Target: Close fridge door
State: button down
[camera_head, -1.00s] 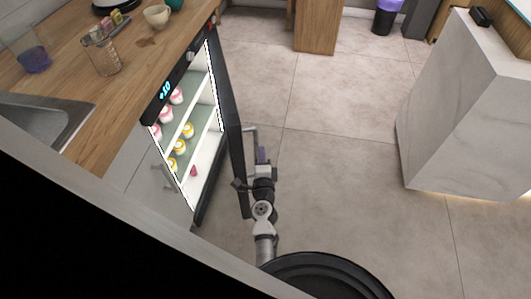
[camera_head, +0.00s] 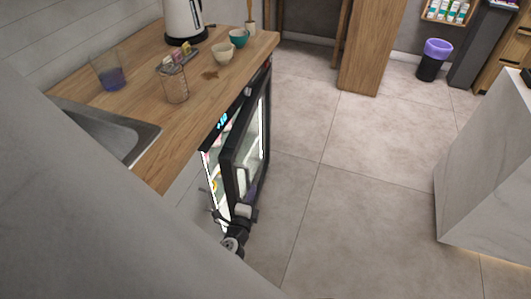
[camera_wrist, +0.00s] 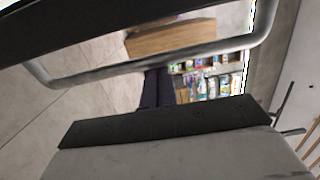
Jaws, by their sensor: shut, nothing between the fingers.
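The fridge (camera_head: 212,160) is built under the wooden counter, with its lit interior and a blue display on its upper edge. Its dark-framed glass door (camera_head: 233,172) stands partly open, with a narrow gap to the lit shelves. Jars inside are mostly hidden by the door. My gripper (camera_head: 245,211) is low by the near edge of the door; its fingertips are hard to make out there. In the wrist view my gripper (camera_wrist: 157,76) shows dark fingers shut together, reaching up to a grey bar handle (camera_wrist: 90,75) that crosses the picture. I cannot tell whether they touch it.
The counter (camera_head: 195,118) holds a kettle (camera_head: 184,20), bowls (camera_head: 222,54) and glasses (camera_head: 174,84). A marble-look block (camera_head: 480,180) stands at the right. The tiled floor (camera_head: 350,170) between is clear. A bin (camera_head: 434,60) stands at the back.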

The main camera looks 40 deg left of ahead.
jog(key=shift+s+a+f, duration=0.1)
jog(key=shift+s+a, duration=0.65)
jog(key=shift+a, duration=0.15)
